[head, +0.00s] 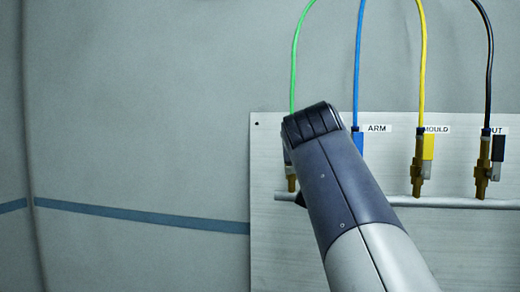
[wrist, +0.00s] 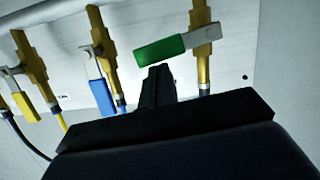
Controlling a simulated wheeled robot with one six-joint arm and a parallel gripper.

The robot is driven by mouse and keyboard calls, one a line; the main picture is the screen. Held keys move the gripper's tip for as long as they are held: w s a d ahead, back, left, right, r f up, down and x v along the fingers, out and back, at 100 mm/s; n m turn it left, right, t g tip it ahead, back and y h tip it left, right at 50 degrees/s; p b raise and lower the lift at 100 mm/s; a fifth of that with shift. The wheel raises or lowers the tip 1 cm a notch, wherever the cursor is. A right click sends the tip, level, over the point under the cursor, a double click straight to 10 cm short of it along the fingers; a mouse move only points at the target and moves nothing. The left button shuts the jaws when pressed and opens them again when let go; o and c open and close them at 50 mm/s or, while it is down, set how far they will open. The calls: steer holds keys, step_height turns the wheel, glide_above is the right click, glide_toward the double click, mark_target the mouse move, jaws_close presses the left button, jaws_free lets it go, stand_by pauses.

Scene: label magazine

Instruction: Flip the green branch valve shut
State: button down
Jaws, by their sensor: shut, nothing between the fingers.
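The green branch valve's lever (wrist: 161,50) shows in the wrist view as a green handle on a grey metal plate. It lies crosswise to its brass body (wrist: 200,45), slightly tilted, pointing left. My gripper (wrist: 159,72) is shut and empty, with its tip just below the green handle in the wrist view. I cannot tell whether they touch. In the head view my arm hides the gripper and most of this valve; only a bit of its brass (head: 291,182) and its green hose (head: 297,50) show.
The neighbouring blue lever (wrist: 97,92) and yellow lever (wrist: 25,106) lie along their bodies. The black-hosed valve (head: 484,165) is at the far right. All sit on a grey pipe (head: 452,202) before a pale panel (head: 268,255).

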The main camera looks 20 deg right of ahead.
steer(key=shift+s+d+f, duration=0.1)
steer(key=shift+d+f, duration=0.1)
steer(key=shift+f, duration=0.25)
steer(key=shift+f+b, duration=0.1)
steer(key=shift+b, duration=0.25)
steer(key=s+a+r+p, duration=0.2)
steer(key=s+a+r, duration=0.3)
steer(key=s, duration=0.3)
steer(key=shift+a+r, duration=0.2)
steer(key=shift+r, duration=0.55)
steer(key=a+p+x, duration=0.1)
steer(key=p+x, duration=0.1)
steer(key=x, duration=0.8)
steer(key=w+a+n+h, duration=0.1)
steer(key=n, duration=0.2)
steer(key=w+a+n+h+p, duration=0.1)
steer(key=n, duration=0.1)
steer(key=w+a+n+h, duration=0.1)
steer(key=a+n, duration=0.1)
steer(key=n, duration=0.1)
steer(key=shift+w+a+r+n+g+p, duration=0.1)
steer(key=shift+w+n+g+p, duration=0.2)
steer(key=shift+p, duration=0.1)
